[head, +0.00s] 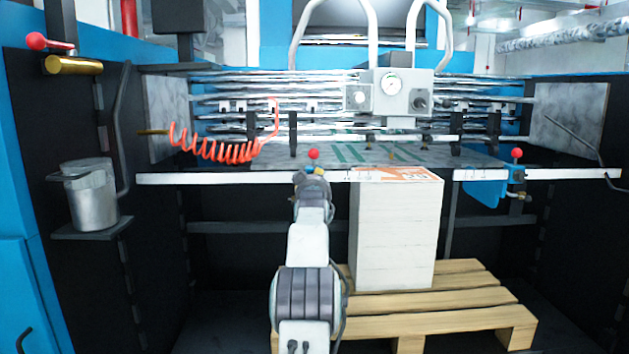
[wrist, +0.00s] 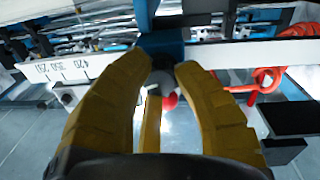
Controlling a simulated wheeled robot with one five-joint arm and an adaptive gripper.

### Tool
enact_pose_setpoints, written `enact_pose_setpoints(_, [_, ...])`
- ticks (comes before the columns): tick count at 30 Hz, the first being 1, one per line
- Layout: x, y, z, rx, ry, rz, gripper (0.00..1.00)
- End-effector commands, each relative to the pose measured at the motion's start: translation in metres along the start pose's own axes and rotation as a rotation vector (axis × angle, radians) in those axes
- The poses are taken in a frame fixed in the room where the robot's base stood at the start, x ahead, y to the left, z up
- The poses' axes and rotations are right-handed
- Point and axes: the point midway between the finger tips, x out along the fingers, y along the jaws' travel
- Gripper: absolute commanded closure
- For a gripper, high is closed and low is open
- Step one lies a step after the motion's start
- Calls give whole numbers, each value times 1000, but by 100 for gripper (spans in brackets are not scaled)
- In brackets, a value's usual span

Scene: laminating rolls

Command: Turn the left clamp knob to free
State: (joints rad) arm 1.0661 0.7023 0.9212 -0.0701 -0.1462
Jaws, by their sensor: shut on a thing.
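The left clamp shows a red ball (head: 313,153) above the white rail in the head view, straight beyond my arm. In the wrist view its blue body (wrist: 163,43) sits at the rail, with a red part (wrist: 170,101) seen between my fingers. My gripper (head: 313,174) is at the rail just below the red ball. In the wrist view its yellow fingers (wrist: 165,75) close around the left clamp knob, which they mostly hide. The knob's exact angle cannot be told.
The right clamp (head: 517,153) sits farther along the white rail (head: 230,178). A white stack (head: 396,235) on a wooden pallet (head: 470,318) stands close to the right of my arm. A red coiled hose (head: 225,152) hangs to the left. A metal canister (head: 92,195) is at far left.

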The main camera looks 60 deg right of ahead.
Motion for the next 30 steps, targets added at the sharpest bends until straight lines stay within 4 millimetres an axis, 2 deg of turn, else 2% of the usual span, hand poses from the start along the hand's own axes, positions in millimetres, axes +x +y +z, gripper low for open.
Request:
enact_pose_setpoints(6, [0,-2,0,-92,6,-1,100])
enact_pose_setpoints(14, [0,-2,0,-94,6,-1,100])
enact_pose_setpoints(15, [0,-2,0,-94,6,-1,72])
enact_pose_setpoints(24, [0,-1,0,-93,6,0,45])
enact_pose_setpoints(30, [0,-1,0,-93,6,0,45])
